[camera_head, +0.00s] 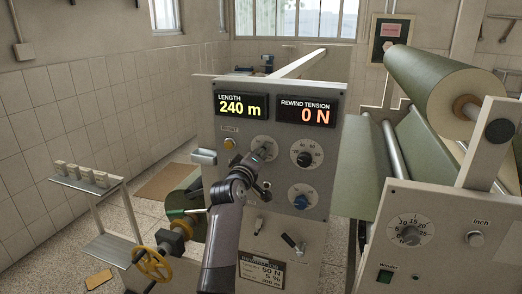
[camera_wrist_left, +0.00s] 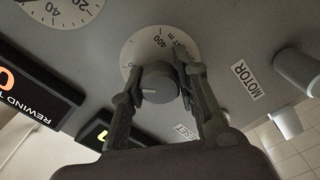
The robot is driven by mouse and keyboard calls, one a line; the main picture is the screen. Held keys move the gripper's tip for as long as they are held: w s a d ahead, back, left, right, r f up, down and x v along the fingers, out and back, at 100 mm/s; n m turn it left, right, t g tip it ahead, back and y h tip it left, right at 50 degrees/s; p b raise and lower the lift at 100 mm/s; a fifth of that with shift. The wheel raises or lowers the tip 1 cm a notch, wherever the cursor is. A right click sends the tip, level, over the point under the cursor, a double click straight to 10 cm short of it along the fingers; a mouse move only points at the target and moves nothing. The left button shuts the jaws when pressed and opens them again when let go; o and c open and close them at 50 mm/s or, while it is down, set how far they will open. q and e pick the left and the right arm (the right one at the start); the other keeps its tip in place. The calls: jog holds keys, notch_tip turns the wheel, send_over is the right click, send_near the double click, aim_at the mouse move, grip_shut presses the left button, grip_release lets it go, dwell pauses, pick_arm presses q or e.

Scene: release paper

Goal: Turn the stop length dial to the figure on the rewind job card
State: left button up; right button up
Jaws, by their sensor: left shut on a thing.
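My left gripper (camera_head: 262,151) reaches up the panel (camera_head: 225,172) to the stop length dial (camera_head: 269,141), whose plate it partly hides. In the left wrist view, the fingers of my left gripper (camera_wrist_left: 163,98) are shut on the dial's grey knob (camera_wrist_left: 157,84). The dial plate (camera_wrist_left: 136,50) shows 400 and part of "AT m"; other figures are hidden. The length display (camera_head: 241,105) reads 240 m. The job card (camera_head: 262,272) below shows 50 N and 5 %; its last line, in m, is too small to read surely. My right gripper is not in view.
The tension display (camera_head: 305,112) reads 0 N. A yellow button (camera_head: 229,143) is at left.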

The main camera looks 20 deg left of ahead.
pick_arm(q)
jog(key=shift+n, duration=0.6)
jog(key=o, duration=1.2)
jog(key=s, duration=0.7)
jog(key=shift+s+a, duration=0.15)
jog(key=shift+s, duration=0.1)
jog(key=shift+f, duration=0.1)
